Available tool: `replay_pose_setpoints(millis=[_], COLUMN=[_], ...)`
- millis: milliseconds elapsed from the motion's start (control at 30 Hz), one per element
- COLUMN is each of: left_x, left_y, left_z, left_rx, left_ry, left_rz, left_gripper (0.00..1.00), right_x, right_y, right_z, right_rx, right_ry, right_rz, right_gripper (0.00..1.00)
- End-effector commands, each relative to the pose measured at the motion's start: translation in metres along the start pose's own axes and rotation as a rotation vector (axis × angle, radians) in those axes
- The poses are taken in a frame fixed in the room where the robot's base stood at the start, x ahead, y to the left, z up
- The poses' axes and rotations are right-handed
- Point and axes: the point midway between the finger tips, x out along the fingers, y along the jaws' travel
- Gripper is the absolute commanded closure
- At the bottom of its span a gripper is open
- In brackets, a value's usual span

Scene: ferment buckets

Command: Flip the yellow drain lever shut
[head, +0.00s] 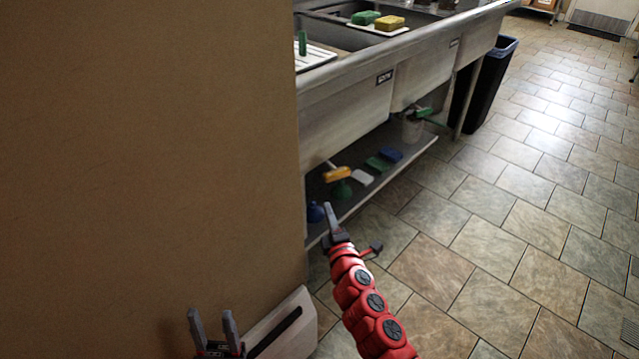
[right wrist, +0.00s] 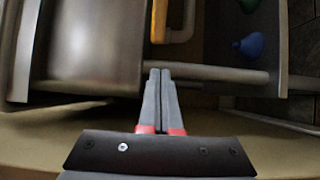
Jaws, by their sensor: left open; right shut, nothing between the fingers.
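The yellow drain lever (head: 337,174) shows under the sink in the head view, above the lower shelf. In the right wrist view it is a yellow piece (right wrist: 158,20) at the top edge, partly cut off, beside a pale curved pipe. My right gripper (head: 328,207) is shut and empty, reaching toward the sink's underside. It looks a little below the lever in the head view. In the right wrist view its closed fingertips (right wrist: 160,72) point toward the lever, with a visible gap. My left gripper (head: 212,313) is open and empty at the bottom left, by the brown wall.
The steel sink (head: 345,110) has a lower shelf (head: 362,197) holding blue and green items. A bar (right wrist: 215,74) crosses near my right fingertips. A brown wall (head: 150,150) fills the left. A dark bin (head: 490,85) stands beyond the sink. Tiled floor is clear at right.

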Motion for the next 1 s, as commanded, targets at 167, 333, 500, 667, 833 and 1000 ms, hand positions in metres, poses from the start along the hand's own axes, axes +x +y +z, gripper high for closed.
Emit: replay_pose_setpoints(millis=[167,333,500,667,833,1000], left_x=[0.0,-0.003,-0.009,-0.015,-0.021,-0.022], left_y=[0.0,0.0,0.001,0.001,0.001,0.001], left_z=[0.0,0.001,0.002,0.003,0.003,0.004], left_rx=[0.0,0.0,0.0,0.0,0.0,0.0], left_ry=[0.0,0.0,0.001,0.0,0.0,0.0], left_rz=[0.0,0.0,0.0,0.0,0.0,0.0], left_gripper=[0.5,0.5,0.5,0.5,0.5,0.5], right_x=[0.001,0.014,0.044,0.071,0.09,0.099], right_y=[0.0,0.0,0.0,-0.001,-0.001,0.0], right_z=[0.0,0.0,-0.001,0.0,0.0,0.0], right_rx=[0.001,0.002,0.003,0.004,0.003,0.002], right_ry=[0.0,0.0,0.001,-0.002,0.0,0.0], right_rz=[0.0,0.002,0.003,0.002,0.002,0.0], right_gripper=[1.0,1.0,1.0,1.0,1.0,1.0])
